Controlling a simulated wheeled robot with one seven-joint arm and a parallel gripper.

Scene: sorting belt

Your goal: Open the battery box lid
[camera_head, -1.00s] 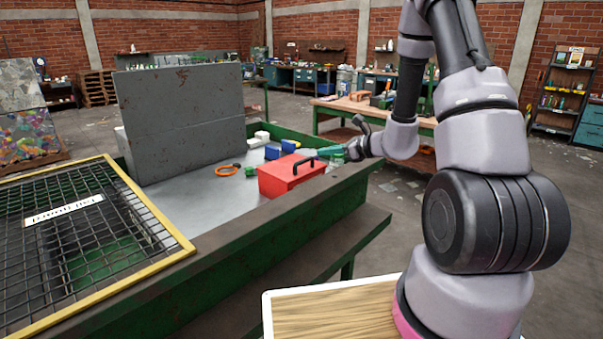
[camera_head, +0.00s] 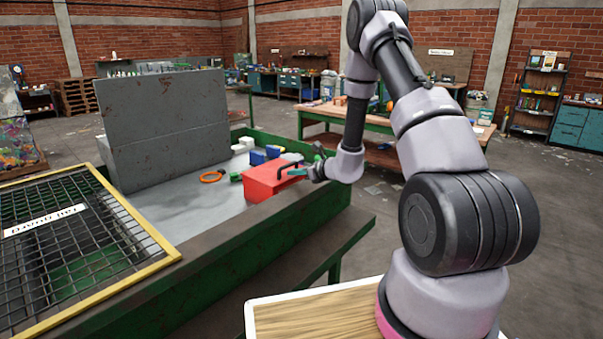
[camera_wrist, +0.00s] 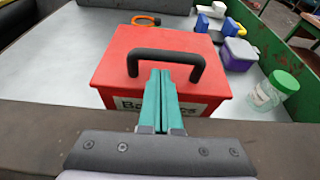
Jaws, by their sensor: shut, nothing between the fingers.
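The red battery box (camera_head: 262,187) stands on the grey belt surface, close to the front green rail. Its lid looks closed in both views, with a black arched handle on top. In the wrist view the box (camera_wrist: 115,75) has a partly hidden "Ba..." label on its near side, and the handle (camera_wrist: 166,55) arches over the lid. My gripper (camera_wrist: 161,75) has its teal fingers together, with nothing between them. The fingertips overlap the handle's opening in the picture; whether they touch it I cannot tell. In the head view my gripper (camera_head: 297,172) is at the box's right side.
An orange ring (camera_head: 212,176) lies left of the box. Blue and white items (camera_head: 258,157) sit behind it. The wrist view shows a purple container (camera_wrist: 238,54) and a clear jar with a green lid (camera_wrist: 275,88) at right. A tall grey panel (camera_head: 165,125) stands behind the belt.

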